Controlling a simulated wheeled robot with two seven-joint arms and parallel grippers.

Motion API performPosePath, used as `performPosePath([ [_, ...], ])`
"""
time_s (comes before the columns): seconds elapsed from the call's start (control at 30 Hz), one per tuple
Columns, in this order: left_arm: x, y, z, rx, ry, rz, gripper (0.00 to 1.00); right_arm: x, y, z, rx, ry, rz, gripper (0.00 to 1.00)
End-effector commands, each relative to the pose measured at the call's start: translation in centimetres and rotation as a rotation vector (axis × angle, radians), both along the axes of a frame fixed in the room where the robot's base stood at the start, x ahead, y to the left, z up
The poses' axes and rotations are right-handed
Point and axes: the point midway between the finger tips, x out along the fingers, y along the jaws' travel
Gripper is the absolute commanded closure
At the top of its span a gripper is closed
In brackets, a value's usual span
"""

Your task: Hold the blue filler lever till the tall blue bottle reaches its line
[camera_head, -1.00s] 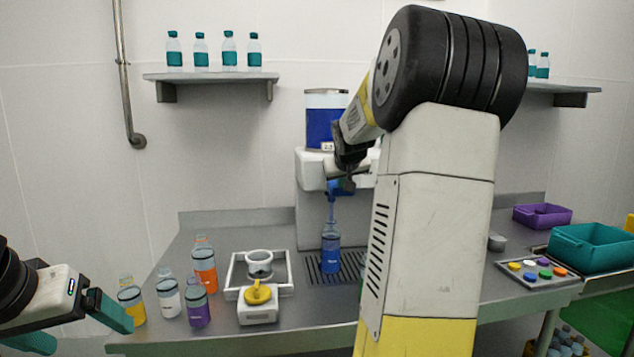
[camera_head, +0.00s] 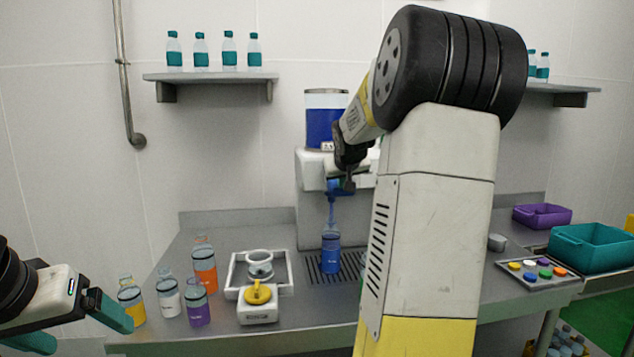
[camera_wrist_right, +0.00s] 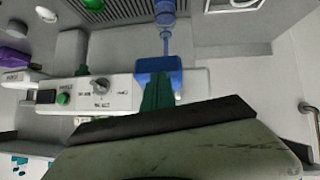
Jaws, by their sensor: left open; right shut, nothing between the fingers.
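The tall blue bottle (camera_head: 331,257) stands upright on the drip grate under the filler, with blue liquid in it. A thin blue stream (camera_head: 331,211) runs from the spout into its neck. I cannot make out the level against its line. My right gripper (camera_head: 348,183) is shut and empty, with its teal fingertips (camera_wrist_right: 158,92) against the blue filler lever (camera_wrist_right: 157,66). In the head view the lever (camera_head: 337,189) is partly hidden by that gripper. The bottle also shows at the top of the right wrist view (camera_wrist_right: 166,20). My left gripper (camera_head: 90,334) is open and empty at the lower left.
Yellow (camera_head: 131,304), white (camera_head: 168,301), orange (camera_head: 204,268) and purple (camera_head: 197,308) bottles stand left on the counter. A white tray (camera_head: 233,276) and a yellow-topped device (camera_head: 258,312) sit left of the grate. A cap tray (camera_head: 530,283) and teal crate (camera_head: 590,258) are at right.

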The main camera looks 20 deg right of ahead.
Motion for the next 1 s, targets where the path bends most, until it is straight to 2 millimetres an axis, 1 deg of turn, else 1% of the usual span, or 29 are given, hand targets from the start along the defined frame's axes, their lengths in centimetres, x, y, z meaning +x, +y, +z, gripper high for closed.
performPosePath([
  [0.83,0.0,0.0,0.0,0.0,0.0,0.0,0.13,0.0,-0.01,-0.06,0.0,0.001,0.0,1.0],
  [0.93,0.0,0.0,0.0,0.0,0.0,0.0,0.13,-0.02,0.04,0.21,0.0,0.0,0.0,1.0],
  [1.0,0.0,0.0,0.0,0.0,0.0,0.0,0.13,-0.06,0.14,0.81,0.0,-0.002,0.0,1.0],
])
